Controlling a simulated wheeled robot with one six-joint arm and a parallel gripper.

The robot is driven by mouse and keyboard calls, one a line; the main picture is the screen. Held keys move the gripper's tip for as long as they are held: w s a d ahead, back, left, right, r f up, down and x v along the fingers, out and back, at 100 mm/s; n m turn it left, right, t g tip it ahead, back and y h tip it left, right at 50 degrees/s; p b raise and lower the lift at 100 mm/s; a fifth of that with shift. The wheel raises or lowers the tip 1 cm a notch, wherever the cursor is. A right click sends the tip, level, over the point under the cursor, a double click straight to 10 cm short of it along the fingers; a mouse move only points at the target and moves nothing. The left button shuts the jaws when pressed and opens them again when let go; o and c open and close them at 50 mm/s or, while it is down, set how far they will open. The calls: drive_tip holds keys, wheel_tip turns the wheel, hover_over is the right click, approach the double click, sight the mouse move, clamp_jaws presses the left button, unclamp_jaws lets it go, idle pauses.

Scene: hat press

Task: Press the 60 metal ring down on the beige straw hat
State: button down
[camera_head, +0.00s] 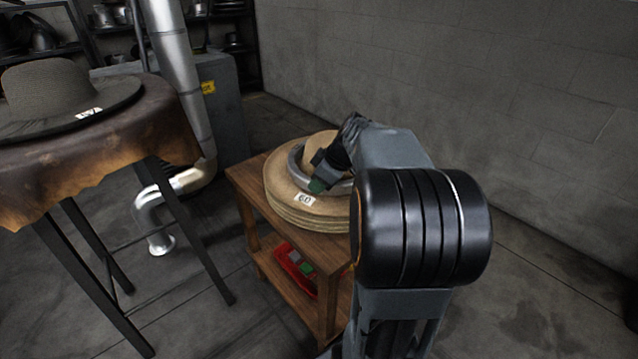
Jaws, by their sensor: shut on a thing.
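The beige straw hat (284,192) lies on top of a stack of similar brims on a small wooden table, with a white tag marked 60 (305,200) on its front edge. The grey metal ring (294,162) sits around the hat's crown, low by the brim; I cannot tell whether it touches the brim all round. My gripper (319,184) is at the ring's front right side, shut on the ring. My wrist and arm come in from the right and hide the right part of the hat and ring.
The wooden table (243,183) has a lower shelf with a red tray (291,262) of small items. At left, a dark hat (48,92) stands on a leather-covered stand (150,135). A metal pipe (178,75) and grey cabinet (226,105) stand behind.

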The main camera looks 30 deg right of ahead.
wheel_tip(320, 180, up, 13)
drive_tip(key=p, duration=0.8)
drive_tip(key=shift+f, duration=0.15)
idle(0.4)
drive_tip(key=shift+w+p, duration=0.1)
drive_tip(key=shift+p, duration=0.3)
